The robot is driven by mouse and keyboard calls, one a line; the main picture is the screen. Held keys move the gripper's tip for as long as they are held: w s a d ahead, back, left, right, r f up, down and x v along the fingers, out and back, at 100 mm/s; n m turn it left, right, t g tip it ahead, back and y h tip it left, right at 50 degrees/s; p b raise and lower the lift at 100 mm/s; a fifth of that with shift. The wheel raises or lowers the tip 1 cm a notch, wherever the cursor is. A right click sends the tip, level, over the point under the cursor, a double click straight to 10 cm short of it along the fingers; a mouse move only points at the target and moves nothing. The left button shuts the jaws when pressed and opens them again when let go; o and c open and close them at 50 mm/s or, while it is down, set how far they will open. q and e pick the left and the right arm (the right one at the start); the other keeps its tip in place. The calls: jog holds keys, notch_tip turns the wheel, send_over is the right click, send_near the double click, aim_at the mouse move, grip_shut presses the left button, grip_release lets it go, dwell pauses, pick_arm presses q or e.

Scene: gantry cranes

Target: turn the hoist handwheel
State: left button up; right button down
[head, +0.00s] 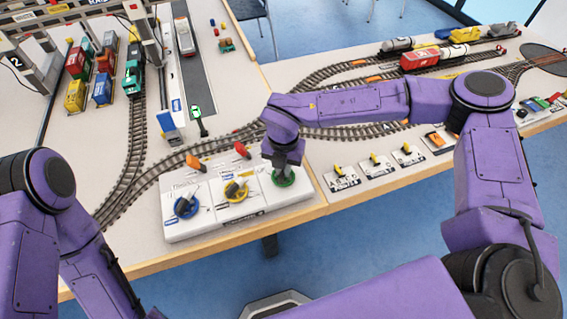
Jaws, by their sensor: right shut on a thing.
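A white control panel (216,226) lies at the table's front edge with three handwheels in a row: a blue one (185,207) at left, a yellow one (236,191) in the middle and a green one (284,179) at right. The small labels are too blurred to tell which is the hoist handwheel. My right gripper (284,168) points down at the green handwheel and is shut on it, hiding its middle.
Curving train tracks (130,190) run behind the panel. Colored containers (75,62), a teal locomotive (134,77) and a grey gantry crane (147,50) stand at the back left. Several small yellow switches (375,159) lie right of the panel. A red wagon (420,59) is at the back right.

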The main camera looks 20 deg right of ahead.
jog(key=n+p, duration=0.1)
jog(key=n, duration=0.1)
jog(key=n+p, duration=0.1)
jog(key=n, duration=0.1)
jog(key=shift+r+p, duration=0.25)
jog(key=shift+p, duration=0.1)
jog(key=shift+a+f+n+p, duration=0.1)
jog(key=shift+n+p, duration=0.65)
jog(key=shift+n, duration=0.75)
jog(key=shift+w, duration=0.1)
jog(key=c, duration=1.2)
grip_release()
jog(key=shift+o, duration=0.2)
jog(key=shift+r, duration=0.25)
notch_tip(320, 180, up, 10)
jog(key=b, duration=0.2)
